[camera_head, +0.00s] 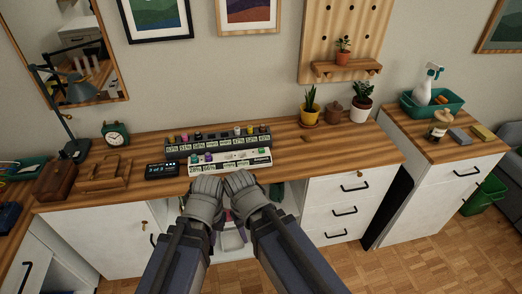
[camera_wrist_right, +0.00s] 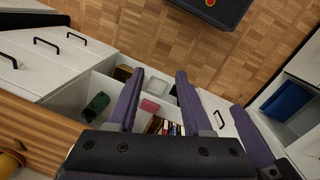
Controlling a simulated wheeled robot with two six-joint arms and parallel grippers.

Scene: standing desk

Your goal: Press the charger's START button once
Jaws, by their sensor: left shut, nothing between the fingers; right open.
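A small black box with a lit display (camera_head: 162,170) lies on the wooden desk, left of a white labelled strip (camera_head: 232,162). It looks like the charger; its START button is too small to make out. My left gripper (camera_head: 207,184) is shut and empty at the desk's front edge, right of the black box and apart from it. My right gripper (camera_head: 239,181) is beside it, near the front of the white strip. In the right wrist view my right gripper (camera_wrist_right: 159,92) is open, with nothing between its fingers, above an open compartment.
A dark labelled strip (camera_head: 218,139) with small coloured items lies behind the white one. A wooden stand (camera_head: 103,174), a green clock (camera_head: 116,134) and a lamp (camera_head: 76,92) stand at left. Potted plants (camera_head: 310,110) stand at right. The desk between strips and plants is mostly clear.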

